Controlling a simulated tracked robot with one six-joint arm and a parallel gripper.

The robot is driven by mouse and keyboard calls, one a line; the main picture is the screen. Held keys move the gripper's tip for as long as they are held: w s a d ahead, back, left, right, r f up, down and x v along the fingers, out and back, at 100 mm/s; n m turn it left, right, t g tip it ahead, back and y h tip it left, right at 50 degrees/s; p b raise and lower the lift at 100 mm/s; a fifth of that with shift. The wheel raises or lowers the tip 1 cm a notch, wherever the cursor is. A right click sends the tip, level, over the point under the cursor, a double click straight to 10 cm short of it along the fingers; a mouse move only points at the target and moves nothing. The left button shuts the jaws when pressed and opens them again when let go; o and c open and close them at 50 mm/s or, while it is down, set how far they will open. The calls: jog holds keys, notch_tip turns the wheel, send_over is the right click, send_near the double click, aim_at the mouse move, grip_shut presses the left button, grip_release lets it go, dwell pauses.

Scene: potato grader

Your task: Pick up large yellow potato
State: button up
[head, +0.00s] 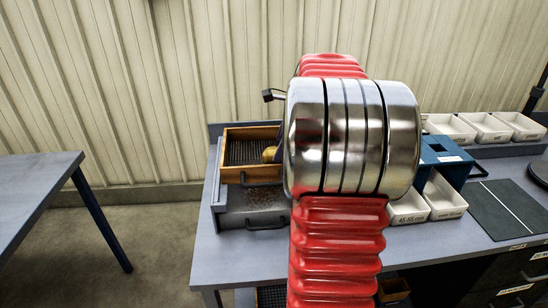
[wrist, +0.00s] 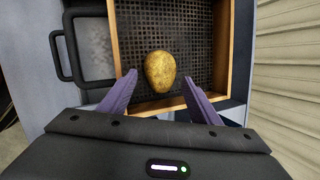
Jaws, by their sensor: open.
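A large yellow potato (wrist: 160,70) lies on the dark mesh floor of a wooden-sided tray (wrist: 225,55) in the wrist view. In the head view the potato (head: 269,154) shows only in part at the right of the tray (head: 232,174), with my arm hiding the rest. My gripper (wrist: 153,90) is open. Its two purple fingers stand apart on either side of the potato's near end. I see a gap between each finger and the potato. I cannot tell how high the fingertips are above the mesh.
A grey drawer (head: 252,216) with a dark handle sits below the tray. White bins (head: 446,197) and a blue stand (head: 446,158) are right of my arm. The bench (head: 235,262) is clear at front left.

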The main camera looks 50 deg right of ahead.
jog(key=x, duration=0.4)
jog(key=shift+f, duration=0.1)
dwell(0.4)
jog(key=shift+w, duration=0.1)
jog(key=c, duration=0.9)
notch_tip(320, 180, up, 10)
jog(key=shift+f, duration=0.1)
jog(key=shift+a, duration=0.1)
dwell(0.7)
